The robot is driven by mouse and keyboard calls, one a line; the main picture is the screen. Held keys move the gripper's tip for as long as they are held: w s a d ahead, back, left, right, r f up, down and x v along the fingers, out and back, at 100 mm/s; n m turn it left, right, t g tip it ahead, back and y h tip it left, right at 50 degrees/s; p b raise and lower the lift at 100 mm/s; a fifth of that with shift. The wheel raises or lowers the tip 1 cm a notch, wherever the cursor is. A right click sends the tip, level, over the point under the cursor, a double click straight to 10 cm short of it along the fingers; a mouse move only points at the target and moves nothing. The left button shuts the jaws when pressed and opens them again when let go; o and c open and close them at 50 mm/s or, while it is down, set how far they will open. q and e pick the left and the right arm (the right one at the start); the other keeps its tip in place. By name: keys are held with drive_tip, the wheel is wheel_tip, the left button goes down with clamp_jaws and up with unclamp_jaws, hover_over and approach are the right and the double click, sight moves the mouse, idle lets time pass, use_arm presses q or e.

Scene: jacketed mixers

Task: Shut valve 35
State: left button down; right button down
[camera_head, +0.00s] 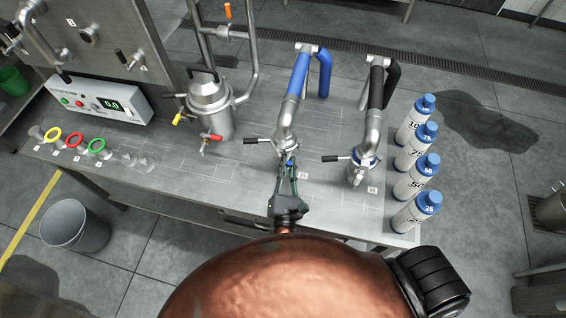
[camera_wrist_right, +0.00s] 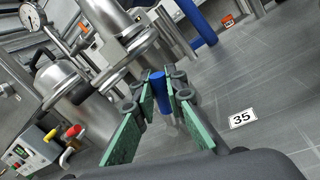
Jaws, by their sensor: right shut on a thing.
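My right gripper (camera_head: 289,172) reaches up from the bottom of the head view to the outlet below the blue-sleeved pipe (camera_head: 285,125). Its green-padded fingers (camera_wrist_right: 160,92) are shut on a small blue handle (camera_wrist_right: 158,82), which I take to be the handle of valve 35. The handle shows only as a small blue spot (camera_head: 290,162) in the head view. A plate reading 35 (camera_wrist_right: 242,118) lies on the bench right of the fingers; a small plate (camera_head: 303,176) shows there in the head view too. The valve body is partly hidden. My left gripper is not in view.
A black-sleeved pipe (camera_head: 375,100) with a black lever (camera_head: 336,158) stands to the right. Several blue-capped bottles (camera_head: 416,172) line the bench's right edge. A steel vessel (camera_head: 210,105) with red and yellow handles stands left. The bench front (camera_head: 200,185) is mostly clear.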

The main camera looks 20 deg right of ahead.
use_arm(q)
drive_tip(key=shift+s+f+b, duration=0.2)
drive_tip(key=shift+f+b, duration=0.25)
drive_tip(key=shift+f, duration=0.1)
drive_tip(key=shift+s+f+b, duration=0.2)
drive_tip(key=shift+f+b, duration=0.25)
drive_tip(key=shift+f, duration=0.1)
use_arm(e)
drive_tip(key=shift+s+d+f+m+h, duration=0.15)
drive_tip(key=shift+d+f+m, duration=0.1)
drive_tip(key=shift+m, duration=0.4)
drive_tip(key=shift+s+d+f+m+h, duration=0.1)
drive_tip(key=shift+s+d+m+h, duration=0.1)
drive_tip(key=shift+m, duration=0.45)
drive_tip(key=c, duration=1.9)
unclamp_jaws()
drive_tip(key=shift+c, duration=0.2)
drive_tip(key=v, duration=0.7)
drive_tip(key=shift+s, duration=0.2)
drive_tip(key=shift+c, duration=0.7)
